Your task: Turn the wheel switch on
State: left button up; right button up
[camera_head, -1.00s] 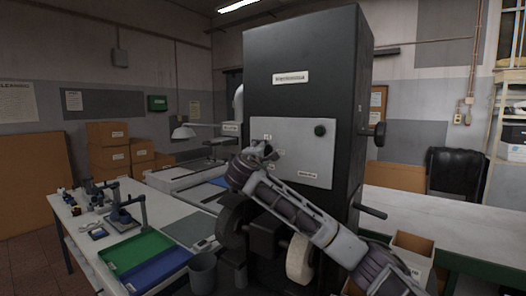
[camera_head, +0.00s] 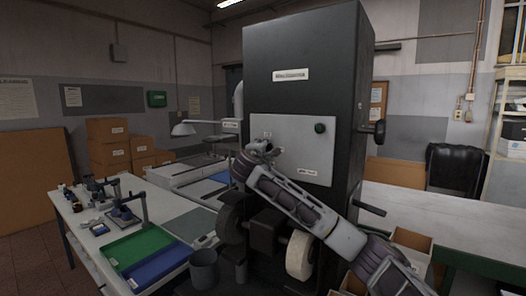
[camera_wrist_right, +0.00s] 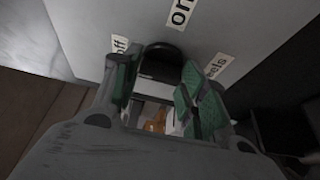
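The wheel switch is a dark round knob (camera_wrist_right: 163,53) on the light grey panel (camera_head: 290,135) of a tall black machine. In the right wrist view it sits near labels reading "on", "off" and one ending in "eels". My right gripper (camera_wrist_right: 160,80) reaches the panel, its green-padded fingers apart, one toward each side of the knob. Whether the pads touch it I cannot tell. In the head view my right gripper (camera_head: 261,150) is at the panel's left part and covers the switch. My left gripper is not in view.
A dark green button (camera_head: 319,128) is at the panel's upper right. Wheels (camera_head: 300,255) stick out below the panel, under my right arm. A table with a green tray (camera_head: 138,248) and a blue tray (camera_head: 158,267) stands left; a bench (camera_head: 440,225) stands right.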

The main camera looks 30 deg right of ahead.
jog(key=c, duration=0.3)
jog(key=shift+f, duration=0.1)
